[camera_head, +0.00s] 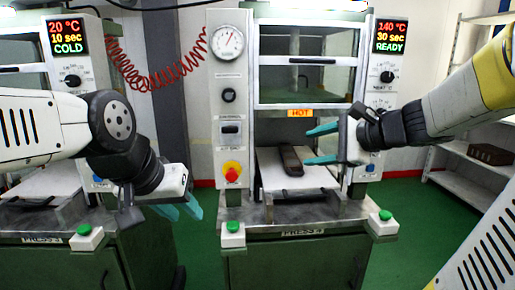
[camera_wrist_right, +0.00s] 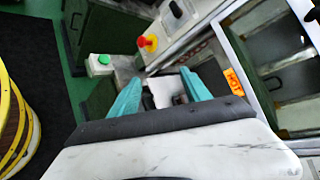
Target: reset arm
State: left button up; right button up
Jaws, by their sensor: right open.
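My right gripper (camera_head: 314,145) is open, its two teal fingers apart and pointing left in front of the right-hand press. Nothing shows held in it. In the right wrist view its fingers (camera_wrist_right: 162,90) are spread, with part of the press behind them. A dark brown, long piece (camera_head: 291,160) lies on the pale plate of the hot press, left of the right fingertips and apart from them in the picture. My left gripper (camera_head: 185,212) hangs low in front of the left-hand press, teal fingers pointing down; its gap is unclear.
The right press (camera_head: 232,100) reads 140 °C, READY, with a HOT label (camera_head: 300,113). The left press display (camera_head: 68,37) reads 20 °C, COLD. Green buttons (camera_head: 233,227) and a red emergency knob (camera_head: 232,169) sit on the fronts. Shelves (camera_head: 470,170) stand at right.

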jog(key=s+f+n+g+h, duration=0.1)
jog(key=s+f+n+h, duration=0.2)
jog(key=s+n, duration=0.5)
jog(key=s+f+n+g+h, duration=0.2)
jog(key=s+f+n+h, duration=0.1)
jog(key=s+n, duration=0.4)
jog(key=shift+s+f+n+h, duration=0.3)
jog(key=shift+s+f+n, duration=0.05)
jog(key=shift+f+n, duration=0.4)
jog(key=shift+r, duration=0.15)
jog(key=shift+a, duration=0.1)
